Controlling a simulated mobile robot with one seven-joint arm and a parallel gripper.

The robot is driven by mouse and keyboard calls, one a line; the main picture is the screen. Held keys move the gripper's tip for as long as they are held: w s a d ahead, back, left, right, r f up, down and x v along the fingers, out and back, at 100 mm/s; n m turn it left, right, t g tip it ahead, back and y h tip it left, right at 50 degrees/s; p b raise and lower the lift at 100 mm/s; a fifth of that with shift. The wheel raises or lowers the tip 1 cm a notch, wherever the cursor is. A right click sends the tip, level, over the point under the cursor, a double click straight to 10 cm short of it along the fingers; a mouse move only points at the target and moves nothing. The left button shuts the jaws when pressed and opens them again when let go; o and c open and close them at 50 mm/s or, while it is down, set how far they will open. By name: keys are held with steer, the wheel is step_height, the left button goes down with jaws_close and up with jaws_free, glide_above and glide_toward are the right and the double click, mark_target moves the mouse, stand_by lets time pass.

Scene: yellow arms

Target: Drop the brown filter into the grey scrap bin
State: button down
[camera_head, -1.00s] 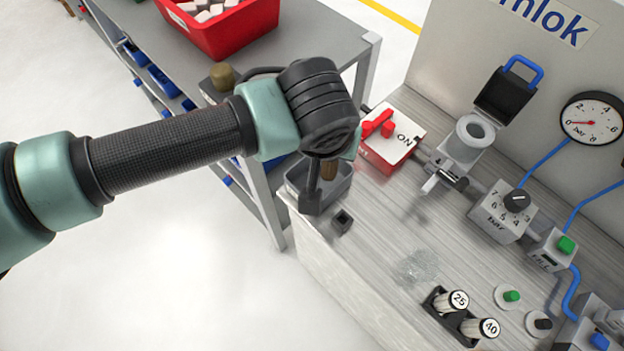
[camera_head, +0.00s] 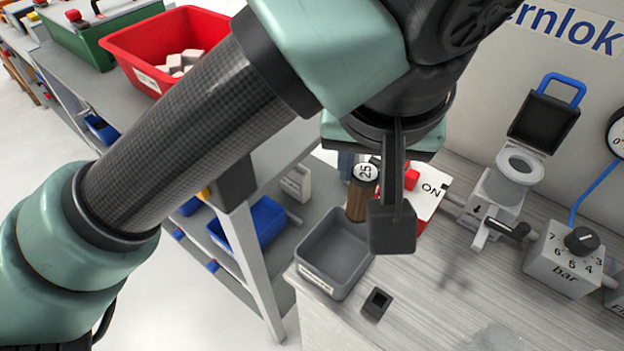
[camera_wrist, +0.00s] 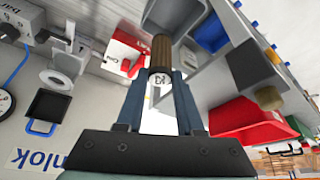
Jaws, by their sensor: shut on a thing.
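The brown filter (camera_head: 358,203) has a white cap marked 25 and hangs upright, cap up, in my gripper (camera_head: 376,208). One dark finger shows in front on the right; the other is mostly hidden. In the wrist view the brown filter (camera_wrist: 161,50) sits between the two fingertips of my gripper (camera_wrist: 160,80). The grey scrap bin (camera_head: 318,274) stands at the bench's near left corner. It is open-topped and looks empty where I see inside. The filter's lower end overlaps the bin's back right part in the head view; its height above it is hard to tell.
A small black square socket (camera_head: 376,303) lies right of the bin. A red and white ON switch (camera_head: 432,188) is close behind the gripper. A filter housing with an open lid (camera_head: 508,180) stands further right. A red bin (camera_head: 150,40) of pale blocks is on the left table.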

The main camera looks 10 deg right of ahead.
mark_target(363, 192)
steer(key=shift+f+b, duration=0.8)
steer(key=shift+f, duration=1.65)
steer(key=shift+c, duration=2.3)
jaws_free()
steer(key=p+v, duration=0.1)
steer(key=v, duration=1.2)
